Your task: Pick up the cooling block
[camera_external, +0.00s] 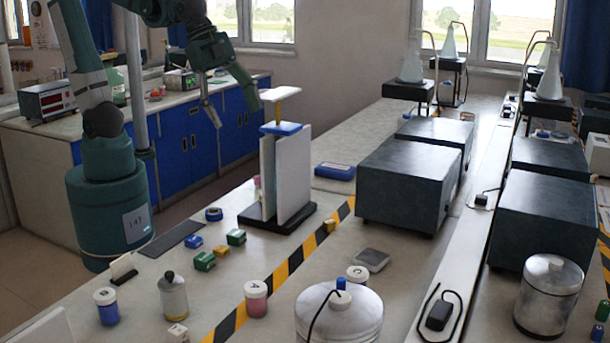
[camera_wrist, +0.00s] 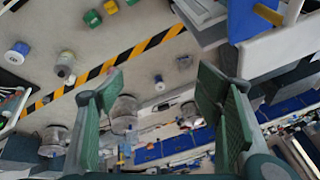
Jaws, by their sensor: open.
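My gripper (camera_external: 232,108) is open and empty, high above the bench to the left of a white-panelled stand. In the wrist view, its two green fingers (camera_wrist: 160,88) are wide apart with nothing held between them. A low, flat blue block (camera_external: 335,171) lies on the bench behind and right of the stand, well away from my gripper; it may be the cooling block, but I cannot tell for sure.
The stand (camera_external: 292,175) rises from the bench near my gripper. Large dark boxes (camera_external: 405,183) fill the right. Jars (camera_external: 256,299) and a metal vessel (camera_external: 340,318) stand in front. A yellow-black stripe (camera_external: 287,268) crosses the bench, with some clear surface around it.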

